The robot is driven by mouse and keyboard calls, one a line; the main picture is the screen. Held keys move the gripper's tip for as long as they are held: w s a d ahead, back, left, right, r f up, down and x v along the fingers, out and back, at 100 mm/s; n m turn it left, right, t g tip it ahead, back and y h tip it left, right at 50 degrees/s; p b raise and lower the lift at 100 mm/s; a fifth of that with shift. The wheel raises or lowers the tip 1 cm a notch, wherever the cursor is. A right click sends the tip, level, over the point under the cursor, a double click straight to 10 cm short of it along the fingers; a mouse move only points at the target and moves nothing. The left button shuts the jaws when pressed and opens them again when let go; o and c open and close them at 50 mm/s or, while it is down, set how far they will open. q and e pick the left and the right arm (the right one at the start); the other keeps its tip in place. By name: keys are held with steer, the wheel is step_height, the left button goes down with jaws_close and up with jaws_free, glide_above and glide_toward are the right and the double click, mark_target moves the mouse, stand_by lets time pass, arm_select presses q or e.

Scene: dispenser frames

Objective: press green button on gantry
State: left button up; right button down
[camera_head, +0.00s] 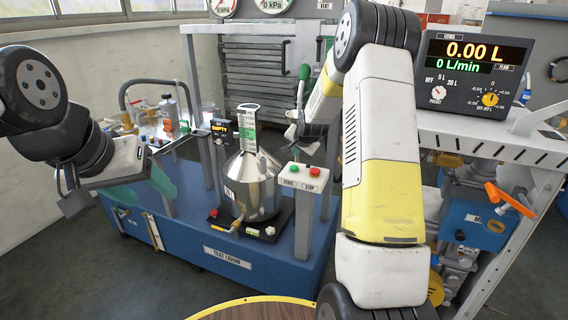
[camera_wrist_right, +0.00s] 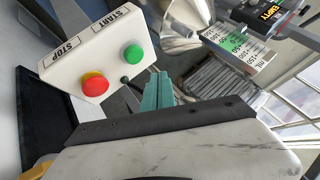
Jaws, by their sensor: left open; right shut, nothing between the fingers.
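The control box (camera_head: 303,180) stands on a grey post at the front right of the blue gantry base. Its green START button (camera_head: 294,168) is left of its red STOP button (camera_head: 315,171). In the right wrist view the green button (camera_wrist_right: 133,54) and the red button (camera_wrist_right: 95,84) show large on the white box. My right gripper's teal fingers (camera_wrist_right: 157,88) are shut and empty, just beside the green button in that view; contact is not visible. My left gripper (camera_head: 141,190) is open and empty at the left.
A steel funnel-shaped vessel (camera_head: 252,186) stands on the base (camera_head: 190,232) left of the box. A green-handled lever (camera_head: 304,73) stands behind. A meter reading 0.00 L (camera_head: 472,72) and an orange-handled valve (camera_head: 508,199) are at the right. Floor at lower left is clear.

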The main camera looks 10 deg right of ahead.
mark_target(295, 168)
steer(key=shift+f, duration=1.65)
stand_by(0.8)
steer(key=shift+f, duration=0.4)
steer(key=shift+f, duration=0.5)
stand_by(0.5)
stand_by(0.3)
steer(key=shift+r, duration=0.9)
steer(key=shift+r, duration=2.5)
